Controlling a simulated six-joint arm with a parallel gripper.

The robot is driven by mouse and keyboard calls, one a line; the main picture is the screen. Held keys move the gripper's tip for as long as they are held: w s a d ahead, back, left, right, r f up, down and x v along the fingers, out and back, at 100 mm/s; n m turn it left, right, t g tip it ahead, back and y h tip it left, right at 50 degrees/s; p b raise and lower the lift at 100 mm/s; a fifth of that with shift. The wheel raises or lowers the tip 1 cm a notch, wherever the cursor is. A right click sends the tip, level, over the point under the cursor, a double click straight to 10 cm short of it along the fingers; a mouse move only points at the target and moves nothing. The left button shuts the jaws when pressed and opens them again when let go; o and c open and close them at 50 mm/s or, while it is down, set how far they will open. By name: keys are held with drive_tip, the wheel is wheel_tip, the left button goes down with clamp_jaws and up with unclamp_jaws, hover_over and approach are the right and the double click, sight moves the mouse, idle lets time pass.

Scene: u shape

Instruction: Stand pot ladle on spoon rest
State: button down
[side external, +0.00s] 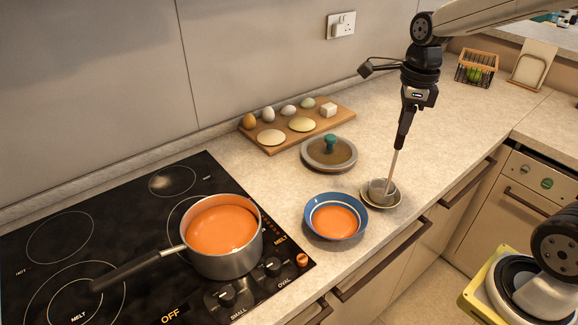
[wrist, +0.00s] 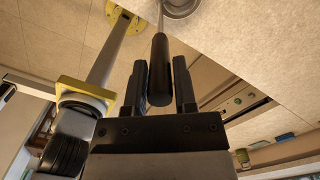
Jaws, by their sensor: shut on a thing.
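The pot ladle (side external: 391,170) hangs close to upright from my gripper (side external: 407,113), with its thin shaft down and its grey bowl at the spoon rest. The spoon rest (side external: 398,202) is a small pale round dish near the counter's front edge. The bowl is over or in the dish; I cannot tell whether it touches. In the wrist view the ladle's black handle (wrist: 160,84) lies between the two fingers of my gripper (wrist: 160,72), which is shut on it. Part of the dish is hidden behind the ladle bowl.
A blue bowl (side external: 312,219) of orange soup stands just left of the dish. A pot (side external: 230,264) of orange soup sits on the hob (side external: 60,205). A lid (side external: 314,160) and a wooden board (side external: 345,111) with eggs lie behind.

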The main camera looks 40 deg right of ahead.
drive_tip(key=shift+c, duration=2)
unclamp_jaws()
drive_tip(key=shift+f, duration=0.1)
wheel_tip(320, 180, up, 12)
drive_tip(key=shift+s+d+r, duration=0.2)
drive_tip(key=shift+s, duration=0.05)
drive_tip(key=shift+f, duration=0.15)
drive_tip(key=s+a+f+n, duration=0.1)
drive_tip(key=a+f+n, duration=0.1)
drive_tip(key=f+n, duration=0.6)
drive_tip(key=s+a+f+n+t, duration=0.1)
drive_tip(key=s+a+f+n, duration=0.1)
drive_tip(key=f+n, duration=0.6)
drive_tip(key=s+a+f+n+t, duration=0.1)
drive_tip(key=a+f+n, duration=0.2)
drive_tip(key=f+n, duration=0.5)
drive_tip(key=n, duration=0.4)
drive_tip(key=shift+s+a, duration=0.2)
drive_tip(key=shift+s, duration=0.15)
